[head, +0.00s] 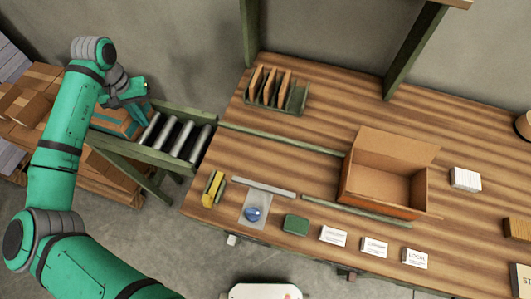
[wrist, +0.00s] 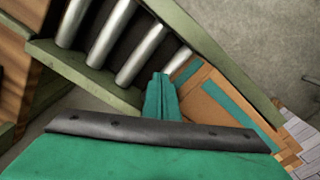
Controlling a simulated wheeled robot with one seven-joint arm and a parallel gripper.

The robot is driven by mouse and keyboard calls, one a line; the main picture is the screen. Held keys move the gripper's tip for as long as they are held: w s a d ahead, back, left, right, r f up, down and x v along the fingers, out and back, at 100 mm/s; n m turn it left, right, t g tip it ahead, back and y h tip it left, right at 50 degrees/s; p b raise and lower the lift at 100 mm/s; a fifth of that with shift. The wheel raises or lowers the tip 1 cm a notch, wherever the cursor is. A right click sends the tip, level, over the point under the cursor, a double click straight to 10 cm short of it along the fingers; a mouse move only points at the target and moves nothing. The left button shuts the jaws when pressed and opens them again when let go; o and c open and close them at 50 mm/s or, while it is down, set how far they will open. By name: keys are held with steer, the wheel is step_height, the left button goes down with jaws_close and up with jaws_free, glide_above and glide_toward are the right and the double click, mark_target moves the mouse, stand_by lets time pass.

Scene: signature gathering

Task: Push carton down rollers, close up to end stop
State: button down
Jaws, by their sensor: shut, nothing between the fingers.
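The carton (head: 108,122) is brown cardboard with teal tape and sits at the left part of the roller conveyor (head: 178,158). In the wrist view the carton (wrist: 212,88) lies to the right of the bare rollers (wrist: 142,52). My gripper (head: 143,118) is shut and empty, at the carton's right side in the head view. In the wrist view its fingertips (wrist: 161,77) are beside the carton's near corner; I cannot tell whether they touch it. My arm and gripper hide part of the carton. I cannot clearly make out the end stop.
The wooden table (head: 330,100) begins just right of the conveyor. It bears an open box (head: 381,205), a divider rack (head: 276,98) and several small items. Stacked cartons (head: 28,100) stand at the left. Several rollers right of my gripper are bare.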

steer(key=shift+w+a, duration=0.25)
steer(key=shift+a, duration=0.35)
steer(key=shift+w+a, duration=0.2)
steer(key=shift+a, duration=0.7)
steer(key=shift+s, duration=0.1)
steer(key=shift+d, duration=0.65)
steer(key=shift+s+d, duration=0.35)
steer(key=shift+d, duration=0.3)
step_height(320, 180, up, 12)
